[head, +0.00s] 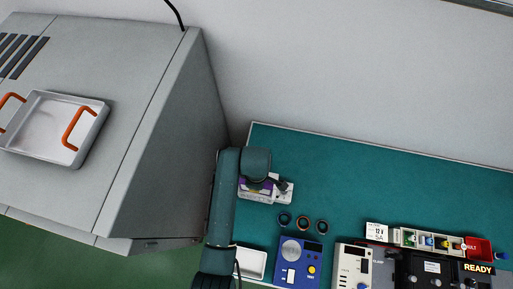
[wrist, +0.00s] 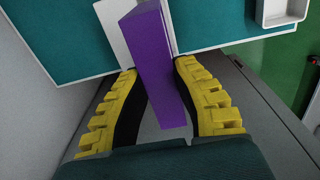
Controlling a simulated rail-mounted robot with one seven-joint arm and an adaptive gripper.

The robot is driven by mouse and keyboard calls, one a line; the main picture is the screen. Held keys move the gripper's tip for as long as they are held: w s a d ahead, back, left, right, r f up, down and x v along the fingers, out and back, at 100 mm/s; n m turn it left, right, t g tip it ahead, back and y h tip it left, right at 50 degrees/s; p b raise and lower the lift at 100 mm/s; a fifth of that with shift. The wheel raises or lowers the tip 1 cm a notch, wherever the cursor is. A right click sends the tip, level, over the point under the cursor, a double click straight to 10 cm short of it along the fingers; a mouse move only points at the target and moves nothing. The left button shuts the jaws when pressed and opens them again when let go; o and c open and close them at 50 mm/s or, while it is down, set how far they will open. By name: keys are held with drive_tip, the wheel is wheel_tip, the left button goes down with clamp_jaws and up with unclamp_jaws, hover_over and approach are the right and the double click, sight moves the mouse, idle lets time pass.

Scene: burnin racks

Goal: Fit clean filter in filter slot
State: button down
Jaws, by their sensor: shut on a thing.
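My gripper (wrist: 155,78) is shut on a purple block (wrist: 158,70), which stands long and upright between its yellow ribbed fingers in the wrist view. No label shows on the block, so I cannot tell if it is the clean filter. In the head view a small purple part (head: 268,184) shows under the end of my arm, by a white fixture (head: 284,193) on the green bench. A white plate (wrist: 112,22) lies beyond the block in the wrist view. I cannot make out the filter slot; my arm covers part of that area.
A large grey cabinet (head: 160,130) stands left of the bench, with an orange-handled tray (head: 70,105) on top. Three rings (head: 302,223), a blue box (head: 305,255), a white tray (head: 252,262) and test gear (head: 352,262) line the bench's front. The green bench top (head: 370,180) is clear behind.

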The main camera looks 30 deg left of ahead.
wheel_tip(320, 180, down, 9)
drive_tip(key=b, duration=0.5)
drive_tip(key=shift+f, duration=0.1)
drive_tip(key=shift+p, duration=0.45)
idle(1.0)
drive_tip(key=shift+f, duration=0.4)
idle(1.1)
drive_tip(key=c, duration=0.9)
unclamp_jaws()
drive_tip(key=shift+o, duration=0.2)
